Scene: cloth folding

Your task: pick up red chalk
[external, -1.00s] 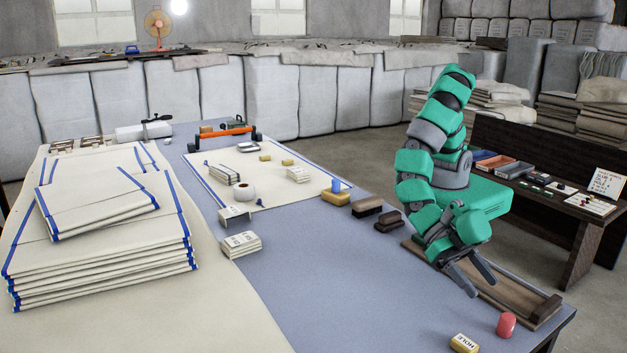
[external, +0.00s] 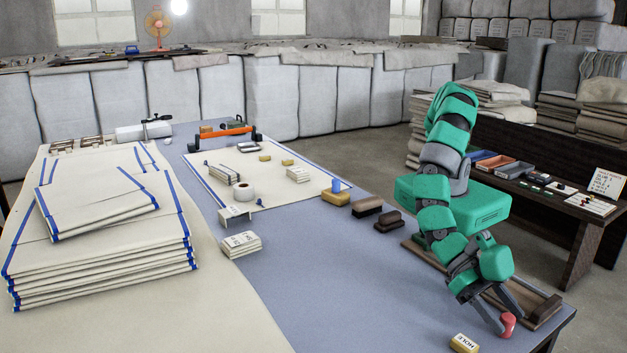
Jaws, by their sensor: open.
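The red chalk (external: 509,323) is a short red cylinder standing near the front right corner of the blue-grey table (external: 350,285). My gripper (external: 509,320) is low at the chalk, pointing down and toward the front right. Its jaws are open, with one finger in front of the chalk's left side and hiding part of it. The other finger is behind or beside the chalk; I cannot tell whether either one touches it.
A yellow block marked HOLE (external: 464,343) lies left of the chalk at the front edge. A wooden tray (external: 540,308) lies under and behind my gripper. Brown brushes (external: 388,221) stand farther back. The table's middle is clear.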

